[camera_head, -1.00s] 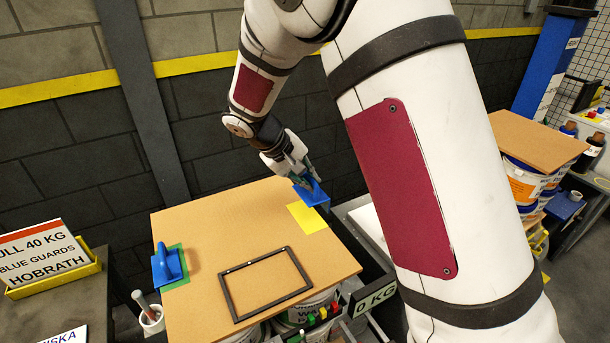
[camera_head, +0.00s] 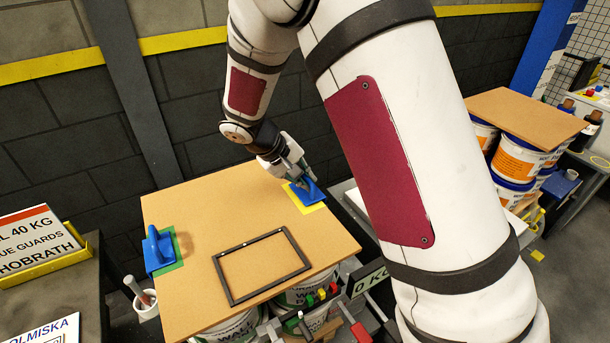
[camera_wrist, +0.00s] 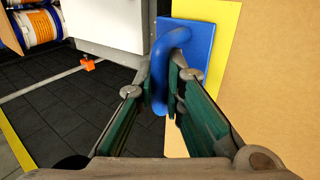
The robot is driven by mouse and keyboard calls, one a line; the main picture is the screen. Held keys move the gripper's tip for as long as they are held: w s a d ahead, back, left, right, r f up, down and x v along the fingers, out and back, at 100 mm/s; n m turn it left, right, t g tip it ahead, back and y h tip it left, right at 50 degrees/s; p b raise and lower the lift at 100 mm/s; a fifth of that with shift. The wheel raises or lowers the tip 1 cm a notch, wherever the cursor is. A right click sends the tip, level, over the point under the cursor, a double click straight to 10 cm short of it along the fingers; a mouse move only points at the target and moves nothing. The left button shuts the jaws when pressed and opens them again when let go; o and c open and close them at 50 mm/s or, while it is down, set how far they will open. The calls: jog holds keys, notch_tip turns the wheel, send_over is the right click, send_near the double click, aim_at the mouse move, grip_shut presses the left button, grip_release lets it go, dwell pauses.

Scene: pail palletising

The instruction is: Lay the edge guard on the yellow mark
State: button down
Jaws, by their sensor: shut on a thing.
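The blue edge guard (camera_head: 310,192) is at the right corner of the brown board, over the yellow mark (camera_head: 312,208). Yellow shows along its near and left sides. In the wrist view the guard (camera_wrist: 201,45) is a flat blue plate with a curved handle, and the yellow mark (camera_wrist: 228,50) shows beyond it. My gripper (camera_head: 300,178) is shut on the guard's handle; its green-padded fingers (camera_wrist: 164,88) are on either side of it. Whether the plate touches the board fully is hard to tell.
A second blue guard (camera_head: 158,248) sits on a green mark (camera_head: 179,254) at the board's left edge. A dark rectangular frame (camera_head: 226,277) lies on the board (camera_head: 205,215). Pails (camera_head: 305,293) stand beneath. The board's middle back is clear.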

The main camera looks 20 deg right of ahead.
jog(key=shift+f, duration=0.2)
dwell(0.5)
jog(key=c, duration=1.6)
grip_release()
jog(key=shift+a, duration=0.1)
jog(key=v, duration=1.2)
jog(key=s+d+r+m+y, duration=0.1)
jog(key=s+d+r+y, duration=0.4)
jog(key=s+r, duration=0.55)
jog(key=s+t, duration=0.1)
jog(key=s, duration=0.4)
jog(key=s+d+m+t+y, duration=0.1)
jog(key=s, duration=0.4)
jog(key=s+r+t, duration=0.1)
jog(key=s+t, duration=0.1)
jog(key=s, duration=0.3)
jog(key=shift+s+d+y, duration=0.3)
jog(key=shift+s+d, duration=0.1)
